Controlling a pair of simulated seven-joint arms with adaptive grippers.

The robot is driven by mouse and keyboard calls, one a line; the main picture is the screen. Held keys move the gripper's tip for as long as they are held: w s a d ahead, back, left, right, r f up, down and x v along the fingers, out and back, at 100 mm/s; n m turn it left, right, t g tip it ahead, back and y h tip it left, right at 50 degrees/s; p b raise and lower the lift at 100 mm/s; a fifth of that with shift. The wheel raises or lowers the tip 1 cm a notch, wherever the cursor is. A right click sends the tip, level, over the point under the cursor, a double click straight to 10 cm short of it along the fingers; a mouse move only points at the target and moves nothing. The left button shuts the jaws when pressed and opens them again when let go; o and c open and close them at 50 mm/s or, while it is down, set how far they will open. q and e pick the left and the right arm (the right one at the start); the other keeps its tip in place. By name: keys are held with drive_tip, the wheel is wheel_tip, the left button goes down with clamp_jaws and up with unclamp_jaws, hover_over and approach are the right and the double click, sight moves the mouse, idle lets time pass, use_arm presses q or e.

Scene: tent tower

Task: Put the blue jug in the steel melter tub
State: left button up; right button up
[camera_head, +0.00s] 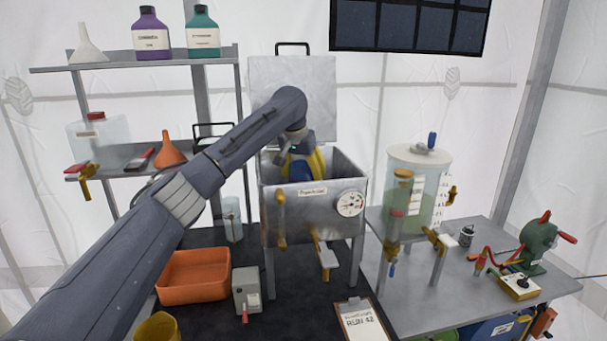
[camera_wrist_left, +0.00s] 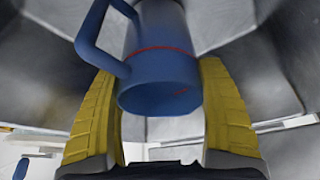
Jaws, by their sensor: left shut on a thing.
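The steel melter tub (camera_head: 312,215) stands on legs with its lid raised, a dial and taps on its front. My left arm reaches in from the left, and my left gripper (camera_head: 303,160) is down in the tub's mouth. Its yellow fingers (camera_wrist_left: 232,120) are shut on the blue jug (camera_wrist_left: 160,85), one on each side of it. The jug's handle shows at the upper left in the wrist view, with grey steel walls around it. In the head view only a little blue (camera_head: 293,168) shows; the tub's front wall hides the rest. My right gripper is not in view.
A clear tank (camera_head: 415,190) with green liquid stands right of the tub, by a grey table (camera_head: 480,270) with a green hand-cranked device (camera_head: 538,242). An orange bin (camera_head: 194,276) and grey box (camera_head: 247,289) lie front left. Shelves (camera_head: 150,62) hold bottles and funnels.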

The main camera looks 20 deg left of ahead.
use_arm(q)
drive_tip(key=o, duration=1.6)
drive_tip(key=shift+f, duration=0.15)
drive_tip(key=v, duration=1.2)
